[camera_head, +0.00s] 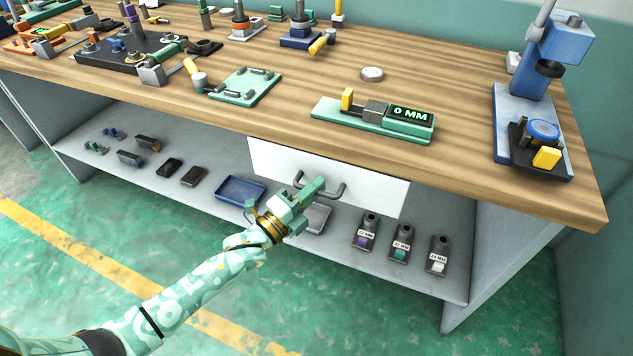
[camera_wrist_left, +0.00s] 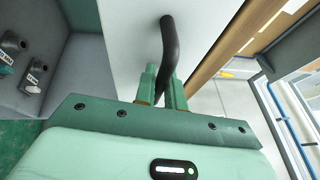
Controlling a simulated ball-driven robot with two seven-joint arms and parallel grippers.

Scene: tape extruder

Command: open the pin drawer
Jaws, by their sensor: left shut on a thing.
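The pin drawer (camera_head: 375,191) has a white front and hangs under the wooden bench top. Its front sits below the bench edge and looks closed or nearly so. Its dark bar handle (camera_head: 338,191) runs across the middle of the front. My left gripper (camera_head: 312,188) is at the left part of the handle. In the left wrist view the green fingers (camera_wrist_left: 163,88) are on either side of the dark handle (camera_wrist_left: 169,45), shut on it. The white drawer front (camera_wrist_left: 125,40) is just beyond. My right gripper is not in view.
A grey shelf (camera_head: 225,208) under the bench holds a blue tray (camera_head: 240,189) and several labelled dark holders (camera_head: 400,243). On the bench top (camera_head: 450,158) stand a gauge reading 0 MM (camera_head: 408,114) and a blue press (camera_head: 525,115). The green floor in front is clear.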

